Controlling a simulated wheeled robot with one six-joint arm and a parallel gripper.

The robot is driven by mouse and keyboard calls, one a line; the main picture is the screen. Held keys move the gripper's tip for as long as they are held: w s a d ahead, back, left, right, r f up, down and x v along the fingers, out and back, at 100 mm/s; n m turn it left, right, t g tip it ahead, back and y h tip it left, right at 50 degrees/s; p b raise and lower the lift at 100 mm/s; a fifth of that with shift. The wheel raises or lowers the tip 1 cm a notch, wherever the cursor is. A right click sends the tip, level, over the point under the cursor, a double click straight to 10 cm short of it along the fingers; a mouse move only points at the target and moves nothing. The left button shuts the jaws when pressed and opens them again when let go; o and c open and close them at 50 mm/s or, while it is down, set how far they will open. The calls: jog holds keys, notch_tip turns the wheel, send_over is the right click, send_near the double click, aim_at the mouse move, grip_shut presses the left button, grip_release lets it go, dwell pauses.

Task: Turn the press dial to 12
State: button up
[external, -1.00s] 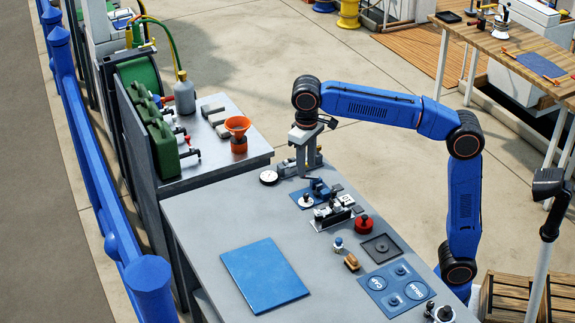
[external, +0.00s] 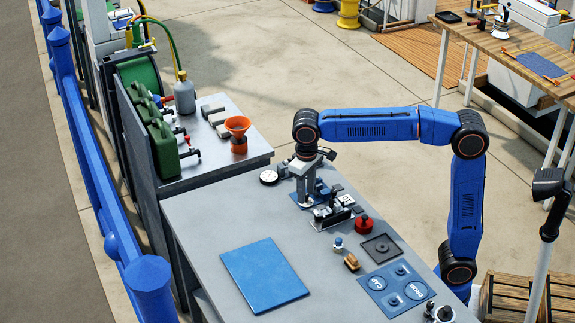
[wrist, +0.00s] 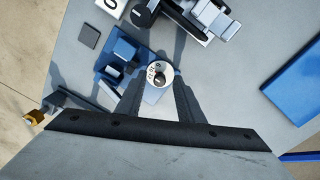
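The press dial (wrist: 159,74) is a small round white disc with dark marks and a dark centre. It sits at the front of a blue press (wrist: 122,50) on a blue base plate. I cannot read which number it is set to. My gripper (wrist: 161,80) points down over the dial, with one finger on each side of it and the fingers apart. I cannot tell whether the fingers touch the rim. In the external view my gripper (external: 305,197) is low over the press at the far end of the grey bench, hiding most of it.
A black-and-white device (external: 333,213) stands close beside the press. A red round object (external: 364,224) and a dark square tray (external: 380,248) lie nearer. A round white gauge (external: 269,177) is to the left.

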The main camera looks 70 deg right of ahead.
grip_shut()
jog(key=shift+n, duration=0.3)
jog(key=n, duration=0.3)
jog(key=shift+n, duration=1.9)
